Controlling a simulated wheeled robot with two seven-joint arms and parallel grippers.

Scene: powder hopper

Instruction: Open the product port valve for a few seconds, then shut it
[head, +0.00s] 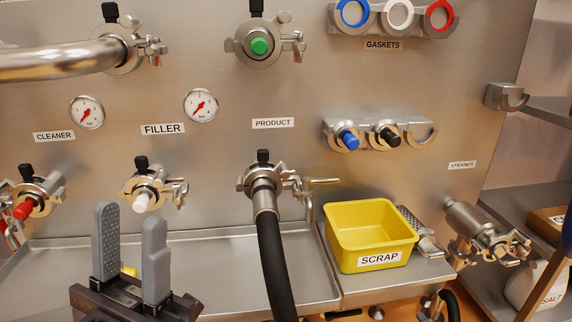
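The product port (262,182) sits below the PRODUCT label (273,123) on the steel panel. Its black valve handle (263,156) points upright on top. A clamp (290,181) is around the joint, and a black hose (272,262) hangs down from the port. My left gripper (130,214) is at the lower left, fingers pointing up, open with nothing between them. It is left of the product port, apart from it and in front of the filler port (145,190). My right gripper is not in view.
A yellow scrap bin (371,210) stands on the ledge right of the hose. A strainer (470,222) is farther right. A green-capped port (259,46) is above. Blue and black plugs (348,138) sit in a rack. A small yellow thing (129,271) is partly hidden behind my gripper.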

